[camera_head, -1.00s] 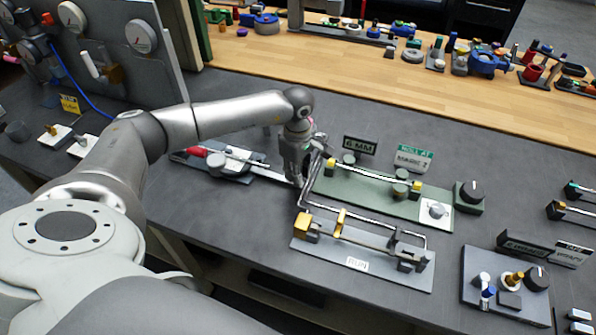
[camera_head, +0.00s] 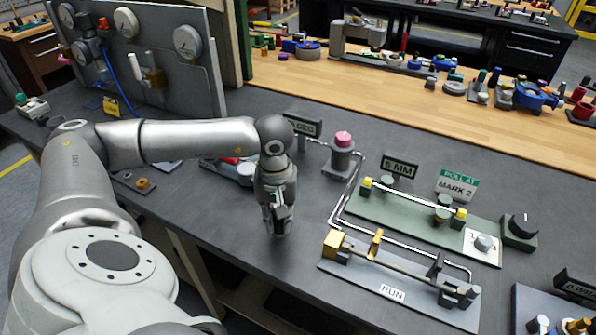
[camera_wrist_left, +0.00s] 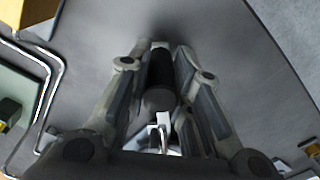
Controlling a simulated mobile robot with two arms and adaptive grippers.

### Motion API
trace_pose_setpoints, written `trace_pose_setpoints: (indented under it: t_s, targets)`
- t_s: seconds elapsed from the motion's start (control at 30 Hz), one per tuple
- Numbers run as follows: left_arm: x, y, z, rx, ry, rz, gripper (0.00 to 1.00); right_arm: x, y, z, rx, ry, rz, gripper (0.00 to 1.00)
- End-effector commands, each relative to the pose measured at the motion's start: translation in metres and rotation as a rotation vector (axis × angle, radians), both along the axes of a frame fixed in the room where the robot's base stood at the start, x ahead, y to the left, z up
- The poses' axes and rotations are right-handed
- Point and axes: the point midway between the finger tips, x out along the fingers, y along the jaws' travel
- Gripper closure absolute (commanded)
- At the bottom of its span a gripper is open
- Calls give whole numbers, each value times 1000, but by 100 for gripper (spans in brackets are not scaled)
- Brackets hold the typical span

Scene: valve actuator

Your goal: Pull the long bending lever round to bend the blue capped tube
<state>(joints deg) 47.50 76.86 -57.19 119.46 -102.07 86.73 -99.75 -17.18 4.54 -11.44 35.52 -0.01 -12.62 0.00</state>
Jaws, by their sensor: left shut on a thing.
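My left gripper (camera_head: 279,228) points down near the front edge of the dark bench. In the left wrist view its fingers (camera_wrist_left: 160,105) are closed around a dark cylindrical grip (camera_wrist_left: 160,82), which looks like the lever's handle. A pale metal piece (camera_wrist_left: 162,130) shows just below the grip. In the head view the grey bender body (camera_head: 243,176) is partly hidden behind my forearm, with a bit of red on it. The lever's bar is mostly hidden by my arm and wrist. I cannot make out the blue capped tube or its bend. My right gripper is not in view.
A green plate (camera_head: 400,215) with a rod stands right of my gripper, and a grey RUN fixture (camera_head: 350,275) is nearer the front. Bent metal tubing (camera_head: 345,205) runs beside them. A pink-topped post (camera_head: 343,150) stands behind. Bare bench lies between gripper and fixtures.

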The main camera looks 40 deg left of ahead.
Motion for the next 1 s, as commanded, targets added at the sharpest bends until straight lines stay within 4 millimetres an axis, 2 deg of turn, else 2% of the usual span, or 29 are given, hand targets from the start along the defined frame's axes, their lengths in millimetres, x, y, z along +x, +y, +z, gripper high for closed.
trace_pose_setpoints:
  t_s: [0.03,0.1,0.37,0.93,0.97,1.0]
  targets:
    - [-6,6,-4,6,2,-26,100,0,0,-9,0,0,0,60]
    - [-12,11,-4,6,1,-64,100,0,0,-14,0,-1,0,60]
    - [-26,23,-1,3,2,-161,100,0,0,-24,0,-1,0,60]
    - [-28,26,1,2,-1,-188,100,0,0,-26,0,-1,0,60]
    - [-28,26,1,3,-2,-188,76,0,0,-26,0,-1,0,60]
    - [-28,26,1,3,-2,-188,71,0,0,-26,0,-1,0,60]
